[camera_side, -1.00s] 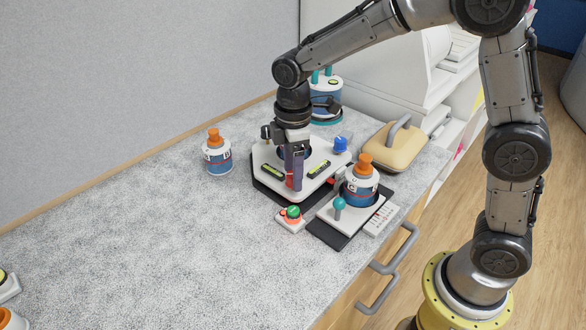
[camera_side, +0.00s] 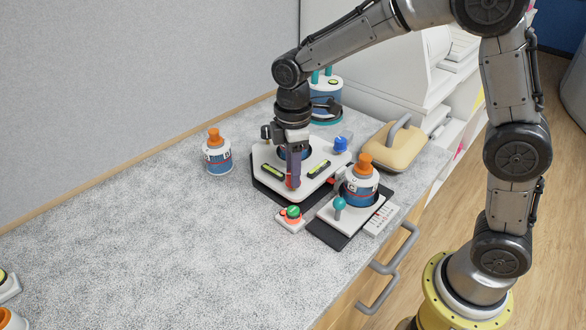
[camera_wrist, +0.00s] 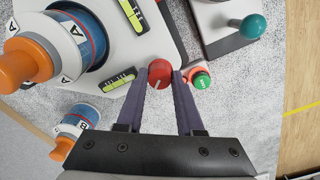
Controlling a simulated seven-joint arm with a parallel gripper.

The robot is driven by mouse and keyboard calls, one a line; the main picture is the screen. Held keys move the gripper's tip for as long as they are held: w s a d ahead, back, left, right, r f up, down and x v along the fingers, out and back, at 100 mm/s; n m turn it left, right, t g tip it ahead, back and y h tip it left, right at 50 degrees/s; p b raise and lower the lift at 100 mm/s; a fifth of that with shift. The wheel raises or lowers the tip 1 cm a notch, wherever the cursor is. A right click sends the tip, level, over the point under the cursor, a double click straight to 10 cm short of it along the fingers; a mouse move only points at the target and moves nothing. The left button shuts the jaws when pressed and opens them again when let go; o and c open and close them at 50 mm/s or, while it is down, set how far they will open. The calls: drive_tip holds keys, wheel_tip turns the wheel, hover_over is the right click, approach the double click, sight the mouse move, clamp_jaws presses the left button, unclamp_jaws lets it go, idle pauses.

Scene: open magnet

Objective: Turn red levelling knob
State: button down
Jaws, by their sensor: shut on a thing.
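The red levelling knob (camera_wrist: 159,73) sits at the near corner of a white levelling plate (camera_side: 318,152). In the wrist view it is round and red with a pale pointer line. My gripper (camera_wrist: 160,78) points down over that corner and its two purple-grey fingers are shut on the knob, one on each side. In the side view the gripper (camera_side: 293,182) hides most of the knob. Two yellow-green bubble levels show on the plate, one (camera_wrist: 118,81) left of the knob and one (camera_wrist: 133,14) further up. A blue knob (camera_side: 340,144) stands at the plate's far right corner.
An orange-capped bottle B (camera_side: 217,155) stands left of the plate. Bottle C (camera_side: 361,180) stands on a white stand with a teal lever (camera_side: 339,206). A green button box (camera_side: 292,216) is close by my gripper. A beige handled case (camera_side: 394,146) is at right.

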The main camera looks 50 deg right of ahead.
drive_tip(key=shift+m, duration=0.3)
drive_tip(key=m, duration=0.5)
drive_tip(key=shift+m, duration=0.3)
drive_tip(key=m, duration=0.6)
drive_tip(key=shift+a, duration=0.1)
drive_tip(key=shift+m, duration=0.4)
drive_tip(key=c, duration=0.5)
unclamp_jaws()
drive_tip(key=shift+c, duration=0.2)
drive_tip(key=shift+r, duration=0.15)
wheel_tip(320, 180, up, 14)
drive_tip(key=shift+a+f, duration=0.2)
drive_tip(key=shift+a, duration=0.15)
drive_tip(key=shift+w, duration=0.1)
